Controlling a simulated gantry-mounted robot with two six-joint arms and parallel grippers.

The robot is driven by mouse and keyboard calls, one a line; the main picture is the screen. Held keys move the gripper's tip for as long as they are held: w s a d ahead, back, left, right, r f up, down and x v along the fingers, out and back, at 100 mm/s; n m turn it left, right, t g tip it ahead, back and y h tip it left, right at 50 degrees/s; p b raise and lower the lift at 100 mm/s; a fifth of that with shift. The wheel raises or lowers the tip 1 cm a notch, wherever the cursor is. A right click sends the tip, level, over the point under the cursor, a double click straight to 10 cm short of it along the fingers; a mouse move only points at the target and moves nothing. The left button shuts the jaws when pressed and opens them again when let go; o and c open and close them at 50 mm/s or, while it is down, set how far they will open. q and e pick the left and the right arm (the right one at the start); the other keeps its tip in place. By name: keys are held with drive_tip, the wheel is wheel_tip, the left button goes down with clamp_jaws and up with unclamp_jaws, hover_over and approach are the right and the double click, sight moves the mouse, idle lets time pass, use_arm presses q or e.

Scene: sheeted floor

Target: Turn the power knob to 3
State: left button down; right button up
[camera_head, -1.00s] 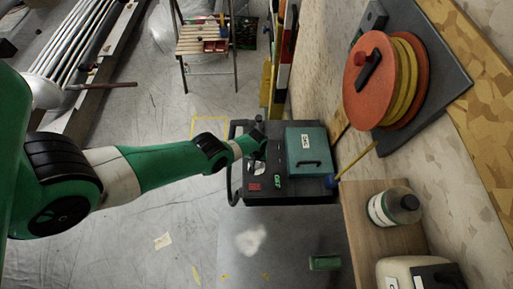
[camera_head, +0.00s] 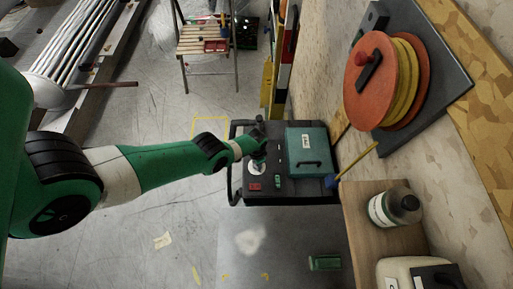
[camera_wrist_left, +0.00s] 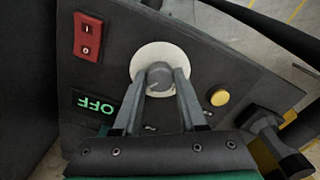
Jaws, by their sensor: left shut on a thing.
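The power knob (camera_wrist_left: 159,76) is a grey knob in the middle of a round white dial (camera_wrist_left: 143,57) on a black panel. The two fingers of my left gripper (camera_wrist_left: 161,82) are shut on the knob, one on each side. The dial's numbers are too small or hidden to read. A display (camera_wrist_left: 96,105) beside it shows OFF, upside down in the left wrist view. In the head view, my left gripper (camera_head: 258,160) reaches down onto the black machine (camera_head: 305,191), with the white dial (camera_head: 256,169) partly showing below it. My right gripper is not in view.
A red rocker switch (camera_wrist_left: 88,36) and a yellow button (camera_wrist_left: 220,97) sit near the dial. A teal box (camera_head: 309,152) stands on the machine's right side. Open floor lies to the left.

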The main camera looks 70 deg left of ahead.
use_arm(q)
drive_tip(key=m, duration=0.4)
drive_tip(key=shift+m, duration=0.3)
idle(0.3)
drive_tip(key=shift+c, duration=2.2)
unclamp_jaws()
wheel_tip(320, 180, up, 12)
drive_tip(key=p, duration=1.1)
drive_tip(key=shift+f+p, duration=0.2)
drive_tip(key=shift+p, duration=0.1)
